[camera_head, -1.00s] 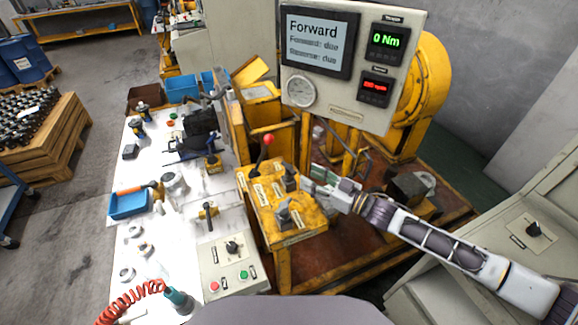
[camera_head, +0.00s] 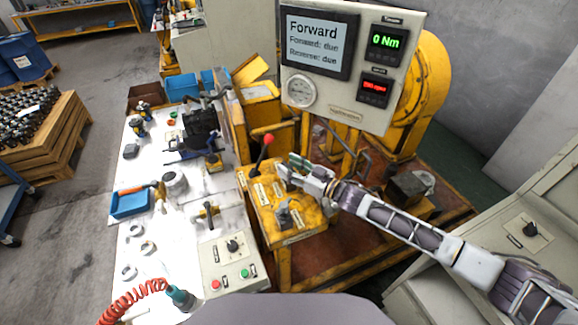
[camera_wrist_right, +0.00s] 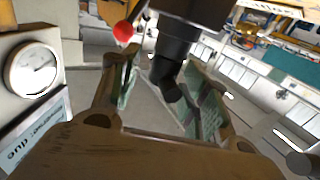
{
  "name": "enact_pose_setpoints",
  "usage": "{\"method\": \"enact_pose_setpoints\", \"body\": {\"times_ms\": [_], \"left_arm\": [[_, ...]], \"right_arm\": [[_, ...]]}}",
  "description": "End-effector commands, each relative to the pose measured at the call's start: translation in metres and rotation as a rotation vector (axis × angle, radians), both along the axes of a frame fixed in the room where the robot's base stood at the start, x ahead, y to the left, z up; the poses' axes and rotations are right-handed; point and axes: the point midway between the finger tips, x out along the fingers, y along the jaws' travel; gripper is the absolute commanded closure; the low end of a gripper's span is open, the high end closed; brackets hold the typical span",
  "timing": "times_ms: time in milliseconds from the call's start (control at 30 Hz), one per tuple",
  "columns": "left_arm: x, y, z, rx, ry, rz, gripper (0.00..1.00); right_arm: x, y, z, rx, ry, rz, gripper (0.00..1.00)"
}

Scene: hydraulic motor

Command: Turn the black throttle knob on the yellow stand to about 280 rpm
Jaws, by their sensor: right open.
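The yellow stand (camera_head: 262,215) is in the middle of the head view, with a red-balled lever (camera_head: 268,139) and small labels on top. My right gripper (camera_head: 288,170) is at the stand's right upper edge, open. It hides the control beneath it in the head view. In the right wrist view a black knob (camera_wrist_right: 172,72) lies between the open fingers of my right gripper (camera_wrist_right: 165,88); I cannot tell whether they touch it. A second dark knob (camera_head: 284,215) sits nearer on the stand. The red speed readout (camera_head: 375,88) is lit but too blurred to read surely.
The display panel (camera_head: 350,115) stands behind the stand, reading "Forward" and "0 Nm", with a round gauge (camera_head: 300,91). A control box (camera_head: 229,262) with buttons is at front left. The white table (camera_head: 190,230) holds tools and parts.

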Motion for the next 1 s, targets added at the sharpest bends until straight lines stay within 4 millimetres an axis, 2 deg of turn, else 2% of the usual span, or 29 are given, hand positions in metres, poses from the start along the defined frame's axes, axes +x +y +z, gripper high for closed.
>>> {"method": "enact_pose_setpoints", "body": {"times_ms": [467,833,1000], "left_arm": [[0.0,0.0004,0.0006,0.0,0.0,0.0,0.6],[0.0,0.0009,0.0006,0.001,0.0,-0.001,0.6],[0.0,0.0009,0.001,0.001,0.0,0.0,0.6]], "right_arm": [[0.003,0.0055,-0.0002,0.0,0.0,0.001,0.54],[0.0029,0.0054,-0.0002,0.0,0.0,0.001,1.0],[0.0031,0.0053,-0.0001,0.0,0.0,0.002,1.0]]}}
